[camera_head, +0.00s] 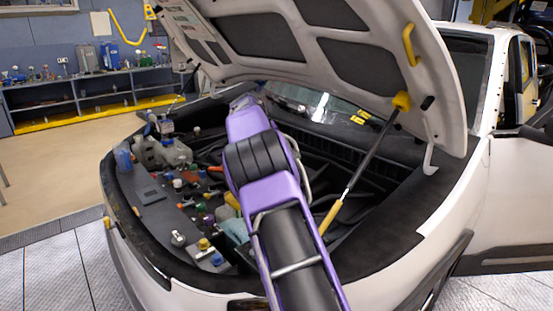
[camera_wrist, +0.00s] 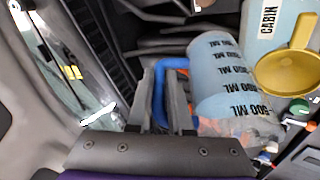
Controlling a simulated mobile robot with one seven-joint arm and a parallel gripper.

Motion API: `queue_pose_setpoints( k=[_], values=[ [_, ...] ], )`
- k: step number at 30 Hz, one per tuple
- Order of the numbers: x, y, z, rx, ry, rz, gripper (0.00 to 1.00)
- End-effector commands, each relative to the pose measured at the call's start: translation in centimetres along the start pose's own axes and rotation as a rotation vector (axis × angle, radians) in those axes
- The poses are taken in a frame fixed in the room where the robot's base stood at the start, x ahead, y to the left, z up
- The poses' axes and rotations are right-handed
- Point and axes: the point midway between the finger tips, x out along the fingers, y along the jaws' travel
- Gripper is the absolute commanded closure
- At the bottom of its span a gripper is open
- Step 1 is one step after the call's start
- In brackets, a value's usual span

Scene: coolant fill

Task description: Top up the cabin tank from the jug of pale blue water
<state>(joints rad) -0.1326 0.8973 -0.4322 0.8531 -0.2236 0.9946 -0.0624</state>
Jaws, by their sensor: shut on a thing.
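In the wrist view my gripper (camera_wrist: 165,80) is shut on the blue handle (camera_wrist: 158,92) of the jug (camera_wrist: 218,75). The cabin tank (camera_wrist: 262,40), pale blue with the black word CABIN, stands just right of the jug. A yellow round piece with a stem (camera_wrist: 283,74), perhaps a funnel or cap, overlaps the tank's lower right. I cannot tell how far the jug is tilted. In the head view my arm hides the gripper and jug.
The open hood (camera_head: 290,45) hangs over the engine bay, held by a strut (camera_head: 365,155) right of my arm. Small coloured caps and bottles (camera_head: 205,215) crowd the bay's left side. Whitish tanks (camera_head: 172,153) stand farther back. A workbench (camera_head: 85,90) lines the wall.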

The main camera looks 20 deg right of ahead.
Motion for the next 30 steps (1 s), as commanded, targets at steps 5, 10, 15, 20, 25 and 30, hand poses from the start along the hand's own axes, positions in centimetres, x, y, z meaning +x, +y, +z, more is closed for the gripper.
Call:
queue_pose_setpoints(
  k=[5, 10, 15, 20, 25, 30],
  values=[
    [-0.13, 0.11, -0.10, 0.001, 0.003, 0.001, 1.00],
    [-0.14, 0.11, -0.10, 0.001, 0.003, 0.001, 1.00],
    [-0.18, 0.06, -0.12, -0.002, 0.003, 0.007, 1.00],
    [-0.34, 0.06, -0.18, -0.016, 0.002, 0.039, 1.00],
    [-0.38, 0.13, -0.18, -0.018, 0.002, 0.048, 1.00],
    [-0.38, 0.14, -0.19, -0.018, 0.003, 0.047, 1.00]
  ],
)
